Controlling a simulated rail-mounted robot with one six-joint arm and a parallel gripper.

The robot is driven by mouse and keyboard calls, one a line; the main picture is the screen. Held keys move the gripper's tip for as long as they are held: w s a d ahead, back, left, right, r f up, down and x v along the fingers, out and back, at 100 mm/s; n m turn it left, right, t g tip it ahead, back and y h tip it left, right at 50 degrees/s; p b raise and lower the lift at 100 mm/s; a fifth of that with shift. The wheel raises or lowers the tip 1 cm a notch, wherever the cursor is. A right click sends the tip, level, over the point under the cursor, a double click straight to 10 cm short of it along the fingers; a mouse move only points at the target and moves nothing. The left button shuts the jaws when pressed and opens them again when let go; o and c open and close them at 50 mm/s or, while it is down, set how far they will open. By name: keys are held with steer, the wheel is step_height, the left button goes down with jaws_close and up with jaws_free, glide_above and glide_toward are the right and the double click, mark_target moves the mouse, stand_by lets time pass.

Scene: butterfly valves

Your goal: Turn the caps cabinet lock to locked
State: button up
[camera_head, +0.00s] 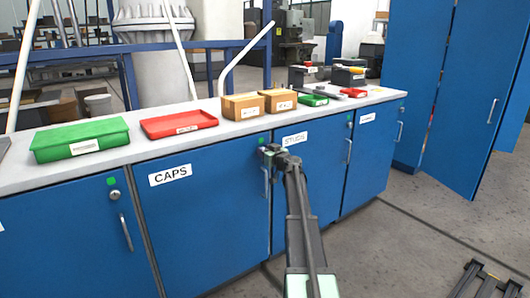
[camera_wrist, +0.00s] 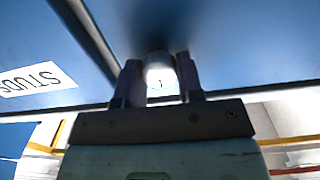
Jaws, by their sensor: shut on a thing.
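The blue caps cabinet (camera_head: 195,225) carries a white CAPS label (camera_head: 170,175). Its lock (camera_wrist: 161,80) shows in the wrist view as a round pale metal face with a small dark mark. The two fingers of my gripper (camera_wrist: 160,76) stand on either side of this lock and are shut on it. In the head view my gripper (camera_head: 268,151) is at the cabinet's upper right corner and hides the lock. A small green square (camera_head: 262,141) shows just above. The exact angle of the lock is hard to read.
The caps door handle (camera_head: 265,182) hangs just below my gripper. The studs cabinet (camera_head: 325,170) adjoins on the right; its label (camera_wrist: 36,79) shows upside down in the wrist view. Trays and boxes stand on the grey countertop (camera_head: 225,130) above.

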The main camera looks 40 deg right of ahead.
steer(key=m, duration=0.4)
steer(key=shift+m, duration=0.4)
steer(key=m, duration=0.4)
steer(key=shift+d+f+m, duration=0.1)
steer(key=shift+m, duration=0.2)
steer(key=m, duration=0.4)
steer(key=shift+m, duration=0.3)
steer(key=shift+f+m, duration=0.1)
steer(key=shift+m, duration=1.8)
steer(key=o, duration=0.9)
